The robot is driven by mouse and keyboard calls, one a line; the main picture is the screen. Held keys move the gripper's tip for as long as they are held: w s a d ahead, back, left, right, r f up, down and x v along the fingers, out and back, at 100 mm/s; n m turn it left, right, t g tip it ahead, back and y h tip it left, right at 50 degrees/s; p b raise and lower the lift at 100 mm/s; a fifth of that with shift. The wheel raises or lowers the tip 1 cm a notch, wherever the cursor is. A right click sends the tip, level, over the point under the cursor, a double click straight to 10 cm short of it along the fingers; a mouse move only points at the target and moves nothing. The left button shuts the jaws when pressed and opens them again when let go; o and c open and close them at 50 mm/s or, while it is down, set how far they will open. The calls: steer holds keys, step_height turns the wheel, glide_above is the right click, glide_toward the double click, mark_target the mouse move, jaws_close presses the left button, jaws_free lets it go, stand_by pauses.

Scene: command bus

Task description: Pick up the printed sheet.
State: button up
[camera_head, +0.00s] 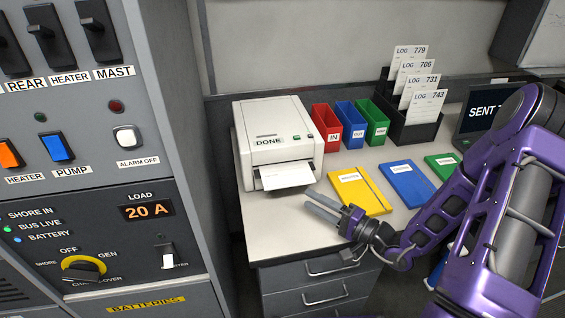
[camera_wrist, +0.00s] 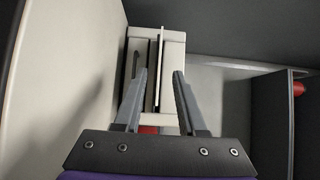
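A white printed sheet (camera_head: 286,175) sticks out of the front slot of the white printer (camera_head: 262,118), whose display reads DONE. In the wrist view a thin white strip (camera_wrist: 159,70), apparently the sheet seen edge-on, stands in front of the printer's pale body (camera_wrist: 174,50). My gripper (camera_head: 313,203) is open and empty, in front of the sheet and a little to its right, apart from it. In the wrist view my two fingers (camera_wrist: 159,73) are spread, with the strip between their tips. The sheet's inner end is hidden in the printer.
Red (camera_head: 326,126), blue (camera_head: 350,124) and green (camera_head: 373,122) bins stand right of the printer. Yellow (camera_head: 359,191), blue (camera_head: 406,184) and green (camera_head: 444,165) folders lie on the desk (camera_head: 268,238). A rack of log cards (camera_head: 423,102) stands behind. A switch panel (camera_head: 95,230) rises at left.

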mark_target(280, 181)
steer(key=x, duration=1.1)
steer(key=shift+w+a, duration=0.15)
steer(key=shift+w, duration=0.05)
jaws_close()
